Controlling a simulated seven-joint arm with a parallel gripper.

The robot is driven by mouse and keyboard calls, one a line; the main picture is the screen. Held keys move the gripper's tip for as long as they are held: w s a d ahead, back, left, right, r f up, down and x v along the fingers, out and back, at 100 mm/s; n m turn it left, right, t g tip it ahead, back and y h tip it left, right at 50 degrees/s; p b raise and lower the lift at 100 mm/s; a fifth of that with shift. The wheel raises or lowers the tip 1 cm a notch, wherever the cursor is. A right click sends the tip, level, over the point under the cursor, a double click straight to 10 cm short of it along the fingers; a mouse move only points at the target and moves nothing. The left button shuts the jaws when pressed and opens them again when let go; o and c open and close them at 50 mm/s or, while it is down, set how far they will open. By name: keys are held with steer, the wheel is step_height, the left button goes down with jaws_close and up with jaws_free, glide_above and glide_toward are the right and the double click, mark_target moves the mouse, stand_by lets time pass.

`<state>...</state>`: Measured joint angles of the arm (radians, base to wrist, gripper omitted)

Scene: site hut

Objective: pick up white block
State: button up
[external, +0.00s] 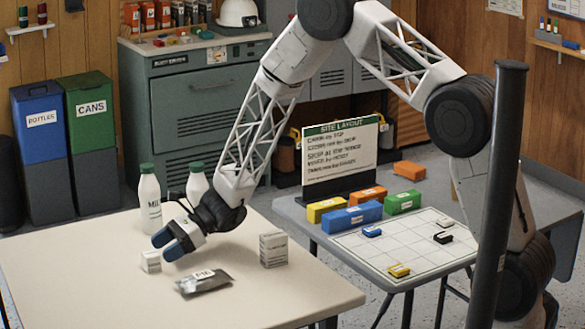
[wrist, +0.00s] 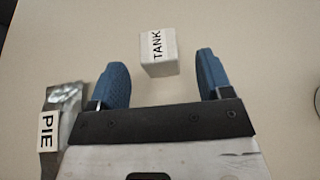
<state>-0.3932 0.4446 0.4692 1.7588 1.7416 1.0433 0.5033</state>
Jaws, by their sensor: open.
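A small white block (external: 150,262) stands on the cream table, near its left side in the external view. In the wrist view the white block (wrist: 158,58) bears the label TANK. My gripper (external: 168,244) is above the table, close to the block. Its two blue fingers are spread apart and empty in the wrist view (wrist: 160,82). The block shows between and slightly beyond the fingertips, with a gap on each side. I see no contact, and the exact height of the fingers above the table is hard to tell.
A silver pouch labelled PIE (external: 205,283) lies near the gripper, left of the fingers in the wrist view. A taller white carton (external: 273,250) and two milk bottles (external: 150,205) stand on the same table (external: 300,300). A side table (external: 300,212) holds coloured blocks and a grid.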

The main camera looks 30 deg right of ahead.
mark_target(158, 253)
steer(key=shift+a, duration=0.1)
steer(key=shift+x, duration=2.55)
steer(key=shift+c, duration=0.4)
steer(key=c, duration=1)
